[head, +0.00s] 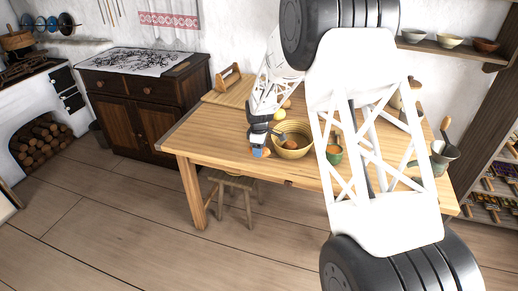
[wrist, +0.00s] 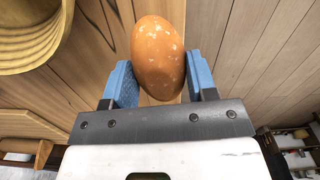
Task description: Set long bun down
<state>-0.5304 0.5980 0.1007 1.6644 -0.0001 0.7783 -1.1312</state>
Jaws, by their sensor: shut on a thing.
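The long bun (wrist: 158,55) is orange-brown with pale flecks. My gripper (wrist: 159,82) is shut on it, with a blue finger pad on each side, and the bun sticks out past the fingertips. In the head view my gripper (head: 258,148) is over the front part of the wooden table, just left of the woven bowl (head: 292,151). Only a small bit of the bun (head: 266,152) shows there. The bowl's ribbed rim (wrist: 32,45) is at the upper left of the wrist view, apart from the bun. I cannot tell the bun's height above the table.
The wooden table (head: 205,142) is bare to the left of the bowl. A green pot (head: 334,155) stands right of the bowl, and a wooden carrier (head: 228,82) is at the back left. A stool (head: 235,183) is under the front edge. My arm hides much of the table's right side.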

